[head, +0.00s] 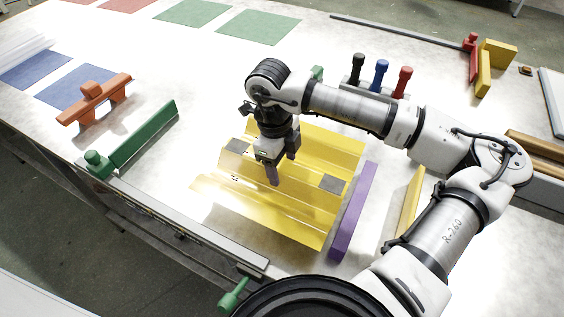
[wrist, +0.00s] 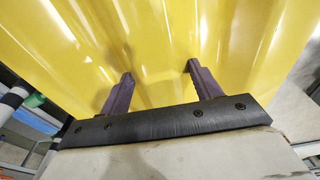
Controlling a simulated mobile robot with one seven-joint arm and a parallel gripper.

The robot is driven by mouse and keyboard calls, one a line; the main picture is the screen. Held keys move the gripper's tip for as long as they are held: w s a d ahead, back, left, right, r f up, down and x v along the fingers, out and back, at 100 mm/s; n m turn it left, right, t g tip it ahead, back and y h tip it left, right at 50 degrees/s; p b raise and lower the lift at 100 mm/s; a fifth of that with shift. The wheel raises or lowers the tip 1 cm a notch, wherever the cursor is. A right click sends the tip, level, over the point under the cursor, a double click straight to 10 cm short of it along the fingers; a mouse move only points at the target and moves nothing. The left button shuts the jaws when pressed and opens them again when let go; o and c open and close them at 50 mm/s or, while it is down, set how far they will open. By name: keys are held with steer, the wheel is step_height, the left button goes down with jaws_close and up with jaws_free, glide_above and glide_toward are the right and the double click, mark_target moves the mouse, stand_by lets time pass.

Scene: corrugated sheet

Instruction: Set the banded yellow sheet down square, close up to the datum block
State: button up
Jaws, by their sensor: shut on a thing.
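The yellow corrugated sheet (head: 290,208) lies under my gripper, with a grey band showing as patches near its left and right sides. My gripper (head: 273,176) points down at the sheet's middle and is shut on one of its ribs. In the wrist view, the two dark fingers (wrist: 158,92) stand either side of a rib, and the yellow sheet (wrist: 170,35) fills most of the picture. A long purple block (head: 353,212) stands along the sheet's right side, close to it; it may be the datum block. I cannot tell whether the sheet touches it or the table.
A green bar with a knob (head: 140,138) and an orange handled tool (head: 95,98) stand left. A yellow bar (head: 411,203) stands right of the purple block. Black, blue and red knobbed pegs (head: 381,74) stand behind my arm. The white table (head: 190,55) has clear room behind the sheet.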

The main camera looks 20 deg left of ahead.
steer(key=shift+f+b, duration=1.3)
steer(key=shift+b, duration=0.1)
steer(key=shift+s+d+r, duration=0.1)
steer(key=shift+d+r, duration=0.05)
steer(key=shift+d, duration=0.45)
steer(key=o, duration=1.4)
steer(key=shift+c, duration=0.2)
steer(key=shift+r+b, duration=0.1)
steer(key=shift+b, duration=0.2)
step_height(320, 180, up, 14)
steer(key=a+b, duration=0.1)
steer(key=shift+a+f, duration=0.25)
steer(key=shift+a, duration=0.1)
